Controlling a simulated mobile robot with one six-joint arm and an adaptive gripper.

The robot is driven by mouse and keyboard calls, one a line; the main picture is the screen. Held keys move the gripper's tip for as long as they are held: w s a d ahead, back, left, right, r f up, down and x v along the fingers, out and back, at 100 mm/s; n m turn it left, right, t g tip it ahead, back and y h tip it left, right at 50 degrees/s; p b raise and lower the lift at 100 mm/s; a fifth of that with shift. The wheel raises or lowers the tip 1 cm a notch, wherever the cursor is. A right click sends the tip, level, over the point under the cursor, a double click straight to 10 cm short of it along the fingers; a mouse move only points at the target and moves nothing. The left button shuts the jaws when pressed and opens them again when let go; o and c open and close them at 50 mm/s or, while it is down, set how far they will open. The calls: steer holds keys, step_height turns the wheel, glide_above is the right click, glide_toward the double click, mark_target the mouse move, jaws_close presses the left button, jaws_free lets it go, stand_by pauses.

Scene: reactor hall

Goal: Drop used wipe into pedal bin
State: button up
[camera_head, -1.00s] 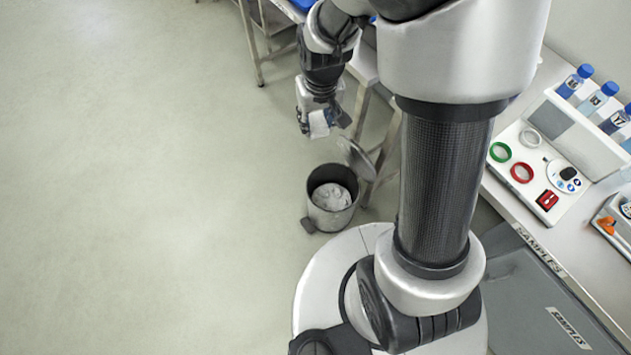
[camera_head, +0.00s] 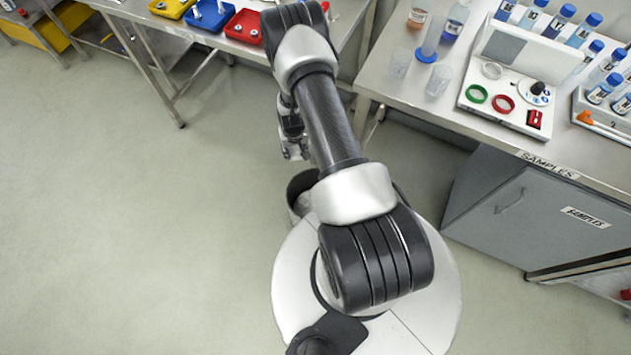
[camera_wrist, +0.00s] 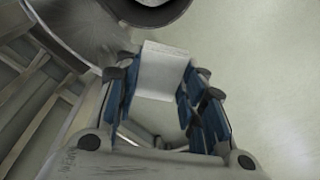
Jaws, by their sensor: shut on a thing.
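My gripper (camera_wrist: 162,84) is shut on the used wipe (camera_wrist: 161,68), a white, flat, squarish piece between the blue finger pads in the wrist view. In the head view my gripper (camera_head: 294,152) hangs just beyond the pedal bin (camera_head: 296,196), and the wipe cannot be made out there. The bin is a dark-rimmed round can on the floor, largely hidden by my arm. In the wrist view the bin (camera_wrist: 150,12) shows at the top edge, beyond the wipe and apart from it. Its grey lid (camera_wrist: 75,30) stands open at the left.
A steel bench (camera_head: 390,75) at the right holds cups, capped bottles and a white device (camera_head: 510,90). Another bench at the back carries yellow, blue and red trays (camera_head: 243,27). Grey cabinet doors (camera_head: 540,215) stand at the right. The floor at the left is clear.

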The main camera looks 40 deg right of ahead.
steer(key=s+d+f+m+b, duration=0.1)
steer(key=s+f+b, duration=0.2)
steer(key=f, duration=0.7)
steer(key=s+d+f+m+b, duration=0.1)
steer(key=s+f, duration=0.4)
steer(key=f, duration=0.6)
steer(key=shift+d+f+b, duration=0.15)
steer(key=shift+d+b, duration=0.65)
steer(key=shift+b, duration=0.1)
steer(key=o, duration=1.2)
step_height(320, 180, up, 12)
steer(key=s+a, duration=0.1)
steer(key=shift+s, duration=0.25)
